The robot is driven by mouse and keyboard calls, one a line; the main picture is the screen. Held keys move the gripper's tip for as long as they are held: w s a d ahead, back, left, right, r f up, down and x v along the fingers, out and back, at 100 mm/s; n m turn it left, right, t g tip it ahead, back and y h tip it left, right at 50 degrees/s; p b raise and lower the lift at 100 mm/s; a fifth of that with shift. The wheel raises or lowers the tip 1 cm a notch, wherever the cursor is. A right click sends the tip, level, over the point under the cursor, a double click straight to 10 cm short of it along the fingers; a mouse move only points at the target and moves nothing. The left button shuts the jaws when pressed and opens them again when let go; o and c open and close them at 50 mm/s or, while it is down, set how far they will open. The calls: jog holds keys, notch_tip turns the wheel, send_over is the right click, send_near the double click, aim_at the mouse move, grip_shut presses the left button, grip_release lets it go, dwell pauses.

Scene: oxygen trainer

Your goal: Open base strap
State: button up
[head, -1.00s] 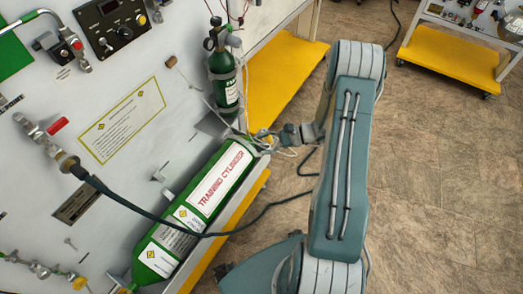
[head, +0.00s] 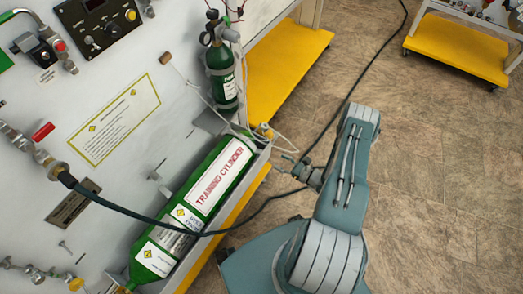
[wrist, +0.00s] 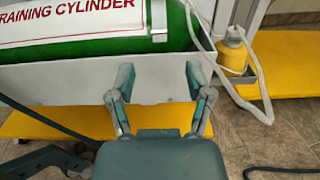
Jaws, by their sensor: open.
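The green training cylinder (head: 205,190) lies in a grey tray along the foot of the panel. In the wrist view its side (wrist: 65,48) fills the top left. A short pale band (wrist: 159,18) shows on it right of the label; I cannot tell if this is the base strap or whether a strap is fastened. My gripper (head: 285,165) is open and empty, right of the cylinder's upper end and apart from it. In the wrist view the gripper's fingers (wrist: 158,76) stand spread in front of the tray wall (wrist: 60,85).
A dark hose (head: 140,220) crosses the cylinder and runs over the floor behind my arm. Thin pale tubing and a yellow fitting (wrist: 235,55) are at the tray's right end. A small green cylinder (head: 222,75) stands above.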

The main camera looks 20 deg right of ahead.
aim_at(261, 151)
jog(key=x, duration=0.9)
jog(key=shift+w+a+r, duration=0.1)
jog(key=shift+w+a, duration=0.05)
jog(key=shift+a, duration=0.05)
jog(key=shift+c, duration=0.3)
grip_shut()
